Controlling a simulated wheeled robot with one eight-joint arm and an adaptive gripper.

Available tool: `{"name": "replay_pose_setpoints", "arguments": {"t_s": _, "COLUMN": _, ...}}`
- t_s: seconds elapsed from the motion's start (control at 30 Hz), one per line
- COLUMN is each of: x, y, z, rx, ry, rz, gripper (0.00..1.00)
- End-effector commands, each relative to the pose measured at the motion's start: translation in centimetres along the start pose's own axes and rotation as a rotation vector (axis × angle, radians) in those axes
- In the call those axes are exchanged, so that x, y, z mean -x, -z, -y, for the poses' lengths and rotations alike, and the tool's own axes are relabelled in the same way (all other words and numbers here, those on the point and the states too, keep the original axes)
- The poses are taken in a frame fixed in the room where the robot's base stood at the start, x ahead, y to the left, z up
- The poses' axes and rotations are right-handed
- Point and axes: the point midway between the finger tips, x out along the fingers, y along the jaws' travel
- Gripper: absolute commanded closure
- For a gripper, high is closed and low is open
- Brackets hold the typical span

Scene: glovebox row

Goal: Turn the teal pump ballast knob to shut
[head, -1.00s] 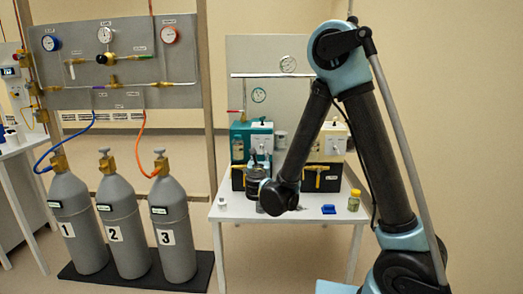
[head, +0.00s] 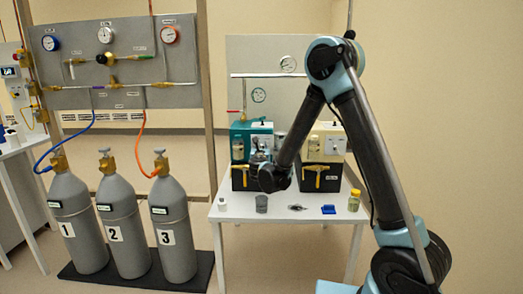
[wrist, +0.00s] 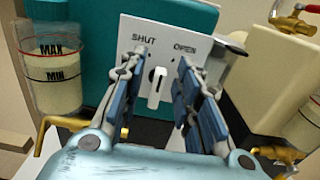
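The teal pump (head: 239,130) stands on the white table, and its teal casing also fills the upper wrist view (wrist: 85,40). On its white plate (wrist: 185,35) are the labels SHUT at left and OPEN at right. The white ballast knob (wrist: 157,85) sits below and between them, its bar close to upright in the picture. My gripper (wrist: 158,68) is open, one blue-padded finger on each side of the knob, with visible gaps. In the head view my gripper (head: 262,158) is in front of the teal pump and hides part of it.
A cream pump (head: 328,140) stands close at right. Brass spouts (wrist: 275,152) and a MIN/MAX sight glass (wrist: 55,75) flank my gripper. Gas cylinders (head: 120,230) are at left.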

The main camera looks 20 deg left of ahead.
Motion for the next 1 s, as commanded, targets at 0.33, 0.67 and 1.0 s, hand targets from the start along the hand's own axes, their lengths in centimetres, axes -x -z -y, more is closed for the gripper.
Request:
{"name": "replay_pose_setpoints", "arguments": {"t_s": 0.33, "x": -0.05, "y": 0.0, "z": 0.02, "rx": 0.0, "ry": 0.0, "rz": 0.0, "gripper": 0.9}}
{"name": "replay_pose_setpoints", "arguments": {"t_s": 0.67, "x": -0.06, "y": 0.0, "z": -0.11, "rx": 0.005, "ry": 0.0, "rz": 0.0, "gripper": 1.0}}
{"name": "replay_pose_setpoints", "arguments": {"t_s": 1.0, "x": -0.03, "y": 0.02, "z": -0.3, "rx": 0.142, "ry": 0.0, "rz": 0.0, "gripper": 1.0}}
